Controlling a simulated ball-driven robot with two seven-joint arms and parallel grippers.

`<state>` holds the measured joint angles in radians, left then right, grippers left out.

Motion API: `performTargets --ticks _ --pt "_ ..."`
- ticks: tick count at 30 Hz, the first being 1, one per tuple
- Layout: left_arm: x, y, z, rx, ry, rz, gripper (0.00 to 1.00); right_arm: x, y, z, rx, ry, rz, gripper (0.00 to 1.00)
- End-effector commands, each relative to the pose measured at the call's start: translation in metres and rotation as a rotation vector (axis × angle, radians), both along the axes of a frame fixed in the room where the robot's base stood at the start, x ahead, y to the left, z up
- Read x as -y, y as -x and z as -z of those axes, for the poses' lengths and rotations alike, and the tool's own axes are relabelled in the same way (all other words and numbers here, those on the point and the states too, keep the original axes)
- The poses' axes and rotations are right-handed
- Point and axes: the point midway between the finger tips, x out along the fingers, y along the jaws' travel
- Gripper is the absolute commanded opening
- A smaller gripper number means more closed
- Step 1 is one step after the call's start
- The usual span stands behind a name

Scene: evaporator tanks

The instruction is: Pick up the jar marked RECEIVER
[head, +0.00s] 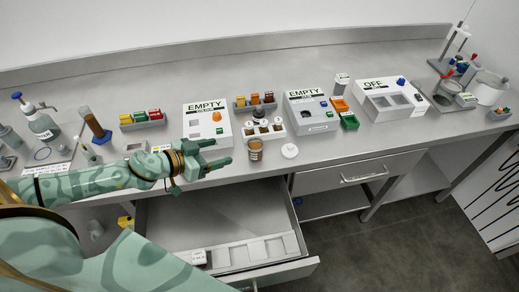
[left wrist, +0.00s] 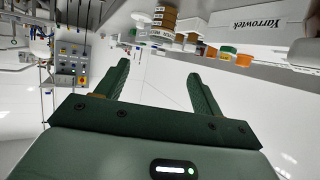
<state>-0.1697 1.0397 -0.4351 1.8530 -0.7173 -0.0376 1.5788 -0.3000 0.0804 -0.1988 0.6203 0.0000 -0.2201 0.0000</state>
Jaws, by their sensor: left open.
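A small jar (head: 255,150) with amber-brown contents stands near the counter's front edge in the head view. A brown-banded jar (left wrist: 163,22) shows at the top of the left wrist view, beyond the fingers. My left gripper (head: 221,152) is open and empty, just left of the jar and apart from it, with its fingers pointing toward it. Its two fingers also show spread in the left wrist view (left wrist: 158,70). My right gripper is in neither view.
A white round lid (head: 289,151) lies right of the jar. A white rack (head: 262,131) of small jars stands behind it. White boxes marked EMPTY (head: 206,126) stand on both sides. An open drawer (head: 220,257) juts out below the counter.

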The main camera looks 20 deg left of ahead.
Motion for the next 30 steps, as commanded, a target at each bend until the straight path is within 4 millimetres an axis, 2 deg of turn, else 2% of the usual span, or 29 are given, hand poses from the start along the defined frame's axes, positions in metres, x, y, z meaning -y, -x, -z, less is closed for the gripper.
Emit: performTargets --ticks 4,12,20,27,30 --pt "0.011 -0.023 0.008 0.006 0.000 0.002 0.67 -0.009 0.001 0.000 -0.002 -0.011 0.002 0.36" --pt "0.036 -0.070 0.030 0.006 -0.002 0.004 0.67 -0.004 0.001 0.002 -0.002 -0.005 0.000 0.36" --pt "0.046 -0.089 0.041 0.005 -0.002 0.006 0.67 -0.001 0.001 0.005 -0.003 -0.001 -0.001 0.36" --pt "0.060 -0.121 0.058 0.004 -0.003 0.006 0.67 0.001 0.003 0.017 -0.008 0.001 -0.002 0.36" --pt "0.063 -0.127 0.060 0.003 -0.003 0.007 0.67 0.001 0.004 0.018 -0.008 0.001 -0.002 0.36"
